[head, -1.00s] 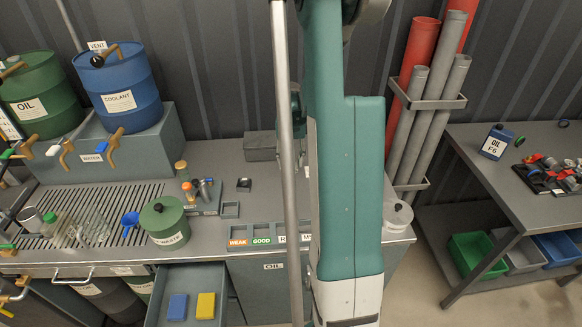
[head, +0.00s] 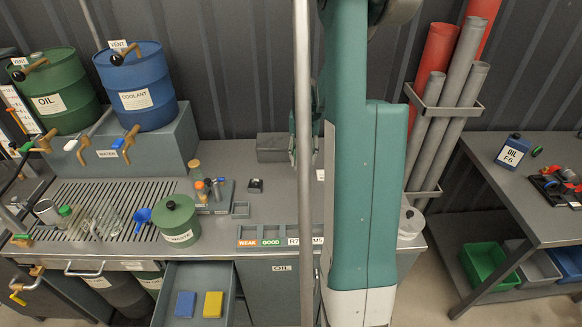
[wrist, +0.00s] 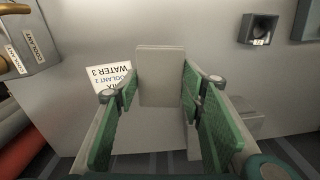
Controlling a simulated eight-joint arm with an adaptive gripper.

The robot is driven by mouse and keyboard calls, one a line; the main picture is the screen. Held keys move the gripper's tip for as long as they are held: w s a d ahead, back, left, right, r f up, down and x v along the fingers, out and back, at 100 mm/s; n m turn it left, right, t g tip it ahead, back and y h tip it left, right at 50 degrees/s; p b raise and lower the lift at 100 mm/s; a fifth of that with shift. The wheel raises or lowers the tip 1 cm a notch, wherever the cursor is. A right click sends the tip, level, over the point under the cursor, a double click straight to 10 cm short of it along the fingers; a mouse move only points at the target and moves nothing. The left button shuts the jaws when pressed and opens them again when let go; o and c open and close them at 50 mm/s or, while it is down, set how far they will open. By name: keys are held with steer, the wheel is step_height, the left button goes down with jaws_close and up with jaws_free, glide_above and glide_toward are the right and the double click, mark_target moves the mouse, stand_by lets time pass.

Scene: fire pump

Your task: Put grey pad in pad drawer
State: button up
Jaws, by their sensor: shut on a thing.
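The grey pad (wrist: 160,75) is a flat, pale grey block in the wrist view. It sits between the green-faced fingers of my gripper (wrist: 160,88), which is shut on it. The fingers hold it by its sides. In the head view, my arm hides the pad and most of the gripper. The pad drawer (head: 229,296) is pulled open at the bench front. A blue pad (head: 186,304) and a yellow pad (head: 213,304) lie side by side in it.
A green waste pot (head: 178,222) stands on the bench above the drawer. A tray marked WEAK and GOOD (head: 262,235) lies to its right. A grey box (head: 272,147) stands at the bench's back.

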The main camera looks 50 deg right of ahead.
mark_target(303, 160)
steer(key=shift+r, duration=0.1)
step_height(303, 160, up, 18)
steer(key=w+a+r+n+b, duration=0.1)
steer(key=w+a+n+b, duration=0.25)
steer(key=a+n, duration=1.1)
steer(key=w+a+n+b, duration=0.3)
steer(key=w+a+n, duration=0.15)
steer(key=a, duration=2.05)
steer(key=s+a+f+n+b, duration=0.1)
steer(key=s+a+n+b, duration=0.1)
steer(key=s+a+n, duration=0.65)
steer(key=s+a+n+b, duration=0.2)
steer(key=s+a+n, duration=0.15)
steer(key=a, duration=1.05)
steer(key=s+a+f+n+b, duration=0.1)
steer(key=s+a+n+b, duration=0.35)
steer(key=a, duration=0.75)
step_height(303, 160, down, 33)
steer(key=n+p, duration=0.2)
steer(key=shift+s+d+r, duration=0.15)
steer(key=shift+s+d, duration=0.1)
